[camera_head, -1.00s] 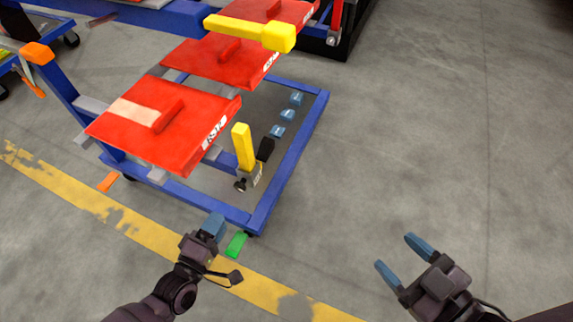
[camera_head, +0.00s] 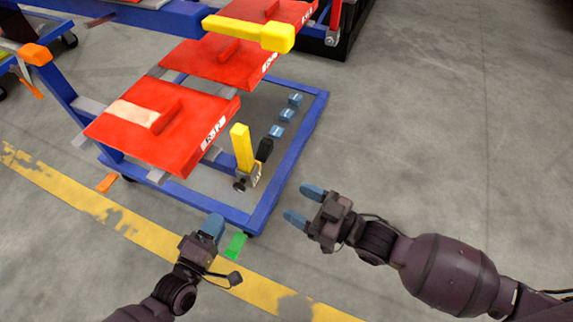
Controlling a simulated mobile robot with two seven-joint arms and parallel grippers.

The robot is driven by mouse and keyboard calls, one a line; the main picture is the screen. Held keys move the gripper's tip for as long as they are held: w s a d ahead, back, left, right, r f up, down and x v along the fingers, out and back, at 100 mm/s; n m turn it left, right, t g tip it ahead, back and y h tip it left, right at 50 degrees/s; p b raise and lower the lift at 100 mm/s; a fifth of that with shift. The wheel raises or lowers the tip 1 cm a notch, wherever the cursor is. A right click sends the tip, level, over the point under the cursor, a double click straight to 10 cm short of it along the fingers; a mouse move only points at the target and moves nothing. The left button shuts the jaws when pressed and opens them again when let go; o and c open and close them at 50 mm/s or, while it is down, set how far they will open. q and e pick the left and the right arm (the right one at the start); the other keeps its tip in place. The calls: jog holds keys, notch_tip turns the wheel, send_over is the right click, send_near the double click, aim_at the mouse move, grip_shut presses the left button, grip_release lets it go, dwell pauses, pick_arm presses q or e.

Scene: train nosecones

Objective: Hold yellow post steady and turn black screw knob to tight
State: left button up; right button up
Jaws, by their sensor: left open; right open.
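The yellow post (camera_head: 241,147) stands upright on the cart's grey deck, near the blue frame's front right corner. The black screw knob (camera_head: 239,185) is low at the post's foot, on the side facing me. My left gripper (camera_head: 212,226) is below the post, in front of the cart's front rail and apart from it. It is open, though its fingers overlap in this view. My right gripper (camera_head: 302,204) is open and empty, with its blue fingertips pointing left, to the right of the cart's corner. Neither gripper touches the post or the knob.
The blue cart frame (camera_head: 293,157) surrounds the deck, with red panels (camera_head: 162,122) above it on the left. A yellow bar (camera_head: 250,32) lies over the farther panel. Several small blue pieces (camera_head: 286,115) sit behind the post. The floor (camera_head: 430,130) to the right is clear.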

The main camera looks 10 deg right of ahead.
jog(key=n+g+y, duration=0.1)
jog(key=n+g, duration=0.1)
send_near(249, 154)
jog(key=x, duration=1.1)
jog(key=shift+w+a, duration=0.15)
jog(key=shift+w, duration=0.1)
jog(key=shift+c, duration=0.4)
jog(key=c, duration=1)
pick_arm(q)
jog(key=o, duration=0.3)
pick_arm(e)
grip_shut()
pick_arm(q)
jog(key=shift+o, duration=0.3)
jog(key=shift+s+a+n, duration=0.2)
jog(key=shift+n, duration=0.4)
jog(key=x, duration=1.2)
jog(key=c, duration=0.9)
